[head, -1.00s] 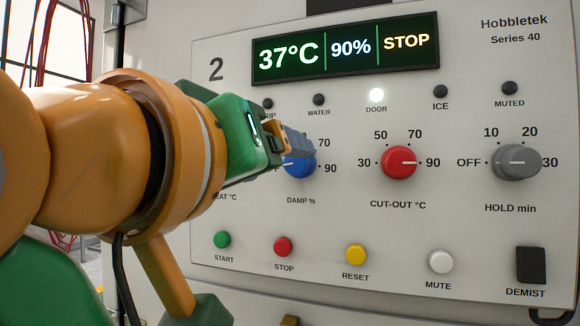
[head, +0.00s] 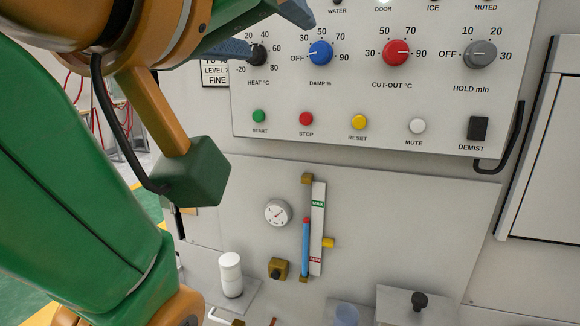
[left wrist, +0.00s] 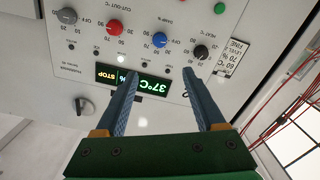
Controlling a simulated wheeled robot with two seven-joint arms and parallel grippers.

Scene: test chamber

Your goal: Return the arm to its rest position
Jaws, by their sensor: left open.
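My left gripper (head: 281,36) shows at the top of the head view, its blue-grey fingers in front of the upper left of the control panel (head: 350,110). One finger partly covers the black HEAT knob (head: 258,56). The left wrist view shows the gripper (left wrist: 160,76) open and empty, its fingers wide apart, with the panel upside down beyond them. My green and orange left arm fills the left of the head view. The right gripper is not in view.
The panel has a blue knob (head: 320,53), a red knob (head: 396,52), a grey knob (head: 480,55) and several push buttons. Below are a round gauge (head: 278,213), a level tube (head: 306,245) and a white cylinder (head: 231,275). A dark handle (head: 517,135) juts out at right.

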